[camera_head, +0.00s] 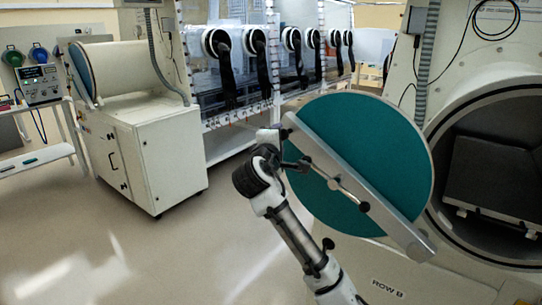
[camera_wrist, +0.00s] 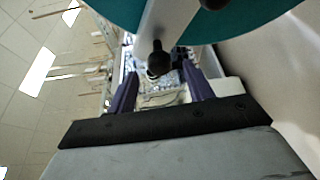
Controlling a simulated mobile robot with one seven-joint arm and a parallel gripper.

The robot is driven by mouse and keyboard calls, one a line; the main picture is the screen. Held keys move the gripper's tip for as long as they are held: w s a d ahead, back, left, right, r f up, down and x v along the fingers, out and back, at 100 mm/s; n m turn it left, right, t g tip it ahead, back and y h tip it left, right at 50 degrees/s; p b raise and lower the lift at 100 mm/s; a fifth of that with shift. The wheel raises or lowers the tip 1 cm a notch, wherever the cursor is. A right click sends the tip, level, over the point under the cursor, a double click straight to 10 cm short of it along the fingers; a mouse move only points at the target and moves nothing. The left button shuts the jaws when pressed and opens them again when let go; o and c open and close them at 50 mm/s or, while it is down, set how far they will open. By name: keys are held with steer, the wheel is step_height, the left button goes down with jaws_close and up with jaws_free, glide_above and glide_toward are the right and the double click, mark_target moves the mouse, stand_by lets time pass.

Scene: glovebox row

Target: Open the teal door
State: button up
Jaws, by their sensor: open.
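The round teal door (camera_head: 395,130) stands swung out to the left of its round chamber opening (camera_head: 525,105), so the dark inside shows. A wide grey bar (camera_head: 395,225) crosses its face diagonally, with a thin handle rod (camera_head: 340,187) bearing black knobs. My gripper (camera_head: 285,152) is at the rod's upper left end, by the door's left edge. In the wrist view the teal door (camera_wrist: 265,12) fills the top. A black knob (camera_wrist: 158,60) appears between my open purple fingers; I cannot tell whether they touch it.
A white cabinet with a drum (camera_head: 150,150) stands at the left, beside a shelf cart (camera_head: 35,155). Gloveboxes with black gloves (camera_head: 262,65) line the back. The floor (camera_head: 110,235) at the lower left is clear.

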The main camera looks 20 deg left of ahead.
steer(key=s+d+b, duration=0.1)
steer(key=s+b, duration=0.1)
steer(key=s, duration=0.7)
steer(key=shift+s+r, duration=0.15)
steer(key=shift+r, duration=0.05)
